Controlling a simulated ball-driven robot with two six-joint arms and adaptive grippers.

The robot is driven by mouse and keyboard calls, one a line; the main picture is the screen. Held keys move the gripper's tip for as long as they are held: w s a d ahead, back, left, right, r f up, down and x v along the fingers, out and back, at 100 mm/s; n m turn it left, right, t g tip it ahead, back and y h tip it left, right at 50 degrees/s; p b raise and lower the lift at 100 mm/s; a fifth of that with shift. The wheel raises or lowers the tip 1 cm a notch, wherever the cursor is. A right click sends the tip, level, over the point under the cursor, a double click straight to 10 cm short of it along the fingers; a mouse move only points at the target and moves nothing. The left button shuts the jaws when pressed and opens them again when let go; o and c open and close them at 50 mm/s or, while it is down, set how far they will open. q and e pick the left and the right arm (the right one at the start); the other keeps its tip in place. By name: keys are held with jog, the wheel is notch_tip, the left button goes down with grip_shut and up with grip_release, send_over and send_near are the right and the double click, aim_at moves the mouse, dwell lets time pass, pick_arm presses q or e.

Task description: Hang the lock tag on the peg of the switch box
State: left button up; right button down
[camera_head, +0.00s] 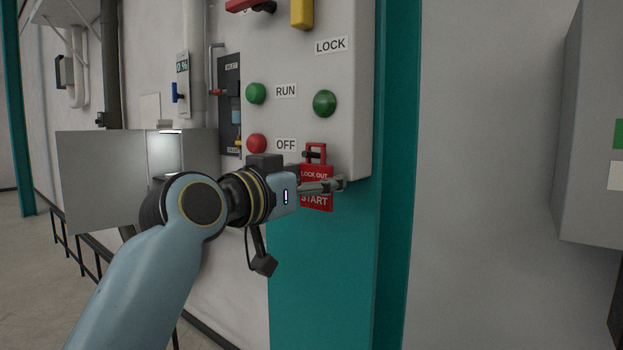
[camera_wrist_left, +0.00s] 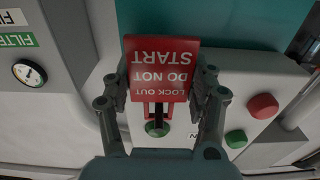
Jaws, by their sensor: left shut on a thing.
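The lock tag (camera_head: 317,200) is a red plate with white lettering and a red loop at its top. In the left wrist view the lock tag (camera_wrist_left: 162,65) shows upside down between the two fingers. My left gripper (camera_head: 332,185) is shut on it by its side edges and holds it upright close to the lower front of the switch box (camera_head: 350,60). A dark peg (camera_head: 309,154) shows at the loop's opening. I cannot tell whether the loop is around the peg or just in front of it. My right gripper is not in view.
The box carries green buttons (camera_head: 256,93), a red OFF button (camera_head: 257,143) and a yellow handle (camera_head: 302,14). A teal column (camera_head: 330,290) stands below it. A grey cabinet (camera_head: 592,130) is at the right; bare wall lies between.

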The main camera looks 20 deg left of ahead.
pick_arm(q)
jog(key=shift+f, duration=0.35)
jog(key=o, duration=0.6)
jog(key=shift+w, duration=0.1)
jog(key=shift+c, duration=0.2)
jog(key=o, duration=0.4)
jog(key=shift+w+d+f, duration=0.15)
jog(key=shift+w+d, duration=0.05)
jog(key=shift+w, duration=0.1)
jog(key=shift+o, duration=0.3)
jog(key=shift+w, duration=0.1)
